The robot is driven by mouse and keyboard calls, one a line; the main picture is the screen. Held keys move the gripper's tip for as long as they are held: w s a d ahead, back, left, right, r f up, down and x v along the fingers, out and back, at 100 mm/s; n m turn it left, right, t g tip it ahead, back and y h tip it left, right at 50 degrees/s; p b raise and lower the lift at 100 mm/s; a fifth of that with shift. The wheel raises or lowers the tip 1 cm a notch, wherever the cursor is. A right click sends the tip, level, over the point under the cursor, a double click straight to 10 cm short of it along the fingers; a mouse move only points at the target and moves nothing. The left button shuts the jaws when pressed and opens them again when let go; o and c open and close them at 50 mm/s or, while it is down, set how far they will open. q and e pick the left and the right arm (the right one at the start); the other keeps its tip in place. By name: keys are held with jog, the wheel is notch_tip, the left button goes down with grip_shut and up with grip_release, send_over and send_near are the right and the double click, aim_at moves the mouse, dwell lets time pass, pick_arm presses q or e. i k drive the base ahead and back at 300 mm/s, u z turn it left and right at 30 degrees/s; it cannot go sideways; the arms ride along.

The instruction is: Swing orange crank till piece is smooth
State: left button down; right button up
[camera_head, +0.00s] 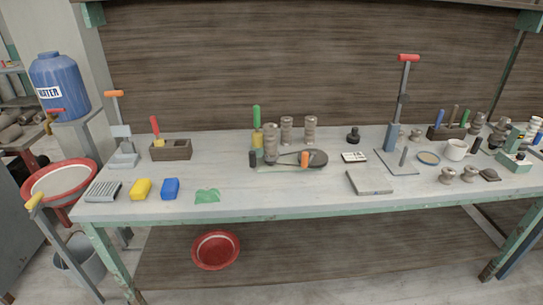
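An orange upright knob (304,159) stands on a dark arm over a dark round disc (316,158) on a flat base in the middle of the bench; it looks like a crank. A ridged grey-brown clay piece (270,144) stands upright just left of it; I cannot tell whether it is on the crank's base. Another orange handle (114,93) tops a grey post device at the bench's left end. Neither of my grippers is in view.
The pale workbench (250,203) has free room along its front. Two more ridged pieces (298,130) and a green-handled tool (257,117) stand behind. A red-handled lever press (408,58) rises at right. Sponges (155,188) lie front left; a red basin (215,250) is below.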

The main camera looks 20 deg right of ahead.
aim_at(318, 158)
jog(key=z, duration=0.25)
jog(key=i, duration=0.75)
jog(key=z, duration=0.65)
